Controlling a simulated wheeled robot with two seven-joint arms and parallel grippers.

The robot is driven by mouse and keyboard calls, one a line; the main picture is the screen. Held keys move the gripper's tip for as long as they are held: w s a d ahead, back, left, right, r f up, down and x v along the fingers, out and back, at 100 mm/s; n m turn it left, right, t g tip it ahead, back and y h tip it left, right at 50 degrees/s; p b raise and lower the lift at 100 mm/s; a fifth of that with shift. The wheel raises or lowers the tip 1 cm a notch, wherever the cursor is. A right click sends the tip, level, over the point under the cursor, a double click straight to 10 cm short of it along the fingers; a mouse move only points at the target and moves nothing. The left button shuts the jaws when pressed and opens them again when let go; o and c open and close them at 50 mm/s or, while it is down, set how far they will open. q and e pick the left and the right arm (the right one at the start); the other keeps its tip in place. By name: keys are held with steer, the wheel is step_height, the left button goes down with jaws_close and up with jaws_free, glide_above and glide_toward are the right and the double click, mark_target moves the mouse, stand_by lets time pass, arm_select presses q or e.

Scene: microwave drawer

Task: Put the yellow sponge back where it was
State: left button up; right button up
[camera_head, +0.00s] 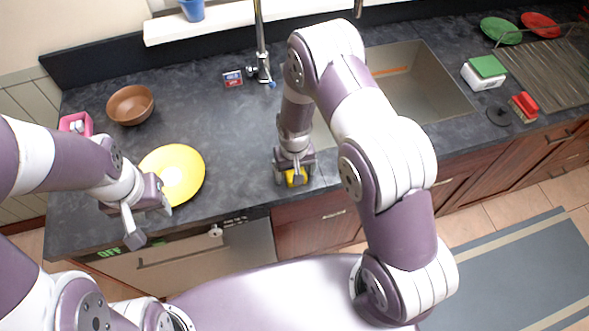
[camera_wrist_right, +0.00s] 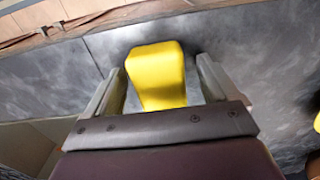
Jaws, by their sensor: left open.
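The yellow sponge (camera_head: 296,178) is on the dark counter near its front edge, left of the sink. My right gripper (camera_head: 295,178) is over it from above, with one finger on each side. In the right wrist view the sponge (camera_wrist_right: 157,75) is between the two fingers of the right gripper (camera_wrist_right: 162,85), with a gap showing on both sides, so the gripper looks open. My left gripper (camera_head: 150,222) is open and empty at the front edge of the counter, beside the yellow plate (camera_head: 178,172).
A brown bowl (camera_head: 130,104) and a pink box (camera_head: 76,124) are at the left. The faucet (camera_head: 262,50) stands behind the sponge. The sink (camera_head: 430,88) is at the right, partly hidden by my right arm. A green-topped box (camera_head: 485,72) and red brush (camera_head: 524,107) lie beyond it.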

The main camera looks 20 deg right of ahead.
steer(key=shift+r, duration=0.2)
steer(key=shift+w+r, duration=0.1)
steer(key=shift+r, duration=0.2)
step_height(320, 180, up, 11)
steer(key=b, duration=0.3)
steer(key=s+d+r, duration=0.3)
steer(key=s, duration=0.3)
steer(key=s+d+r+t, duration=0.1)
steer(key=s+d+r, duration=0.1)
steer(key=s, duration=0.5)
steer(key=shift+s+d+r, duration=0.15)
steer(key=shift+d+r, duration=0.25)
steer(key=shift+r, duration=0.15)
